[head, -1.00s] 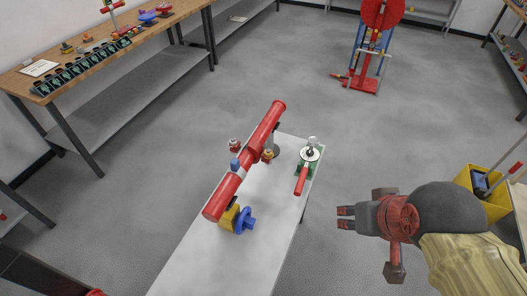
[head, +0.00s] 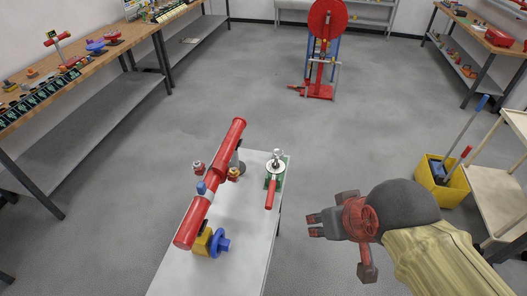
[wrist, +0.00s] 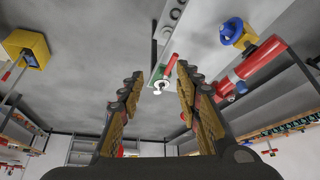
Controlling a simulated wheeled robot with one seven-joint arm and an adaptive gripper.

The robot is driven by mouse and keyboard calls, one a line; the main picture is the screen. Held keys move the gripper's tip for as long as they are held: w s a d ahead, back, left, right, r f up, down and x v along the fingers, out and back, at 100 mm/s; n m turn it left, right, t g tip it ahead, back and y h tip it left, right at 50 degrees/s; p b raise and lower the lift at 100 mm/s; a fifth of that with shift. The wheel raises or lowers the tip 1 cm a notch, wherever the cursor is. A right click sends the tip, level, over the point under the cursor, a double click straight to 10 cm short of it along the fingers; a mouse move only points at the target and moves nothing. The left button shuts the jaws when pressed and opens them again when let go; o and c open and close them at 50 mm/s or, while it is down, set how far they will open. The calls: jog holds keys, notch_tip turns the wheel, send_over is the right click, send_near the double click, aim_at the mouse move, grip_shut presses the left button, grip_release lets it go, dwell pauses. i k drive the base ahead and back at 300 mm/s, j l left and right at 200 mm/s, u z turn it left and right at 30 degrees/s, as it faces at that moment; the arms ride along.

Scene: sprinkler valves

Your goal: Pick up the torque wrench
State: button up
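A tool with a red handle (head: 271,192) and a silver head lies on a green pad at the far right corner of the white table (head: 232,262). It may be the torque wrench, but I cannot tell for sure. It also shows in the wrist view as a red handle (wrist: 171,66) beyond the fingers. My gripper (head: 312,224) is to the right of the table, apart from the tool. In the wrist view its fingers (wrist: 157,92) are spread wide with nothing between them.
A red pipe (head: 212,182) with a blue-handled yellow valve (head: 209,242) is mounted along the table's left side. A yellow bin (head: 442,182) with long handles stands at right beside a wooden cart (head: 495,190). A red stand (head: 320,70) is farther back.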

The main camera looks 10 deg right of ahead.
aim_at(278, 153)
jog(key=i+l+u, duration=0.35)
jog(key=l+u, duration=0.2)
jog(key=l, duration=0.15)
jog(key=i+l+u, duration=0.25)
jog(key=l, duration=0.15)
jog(key=l+u, duration=0.25)
jog(key=l, duration=0.15)
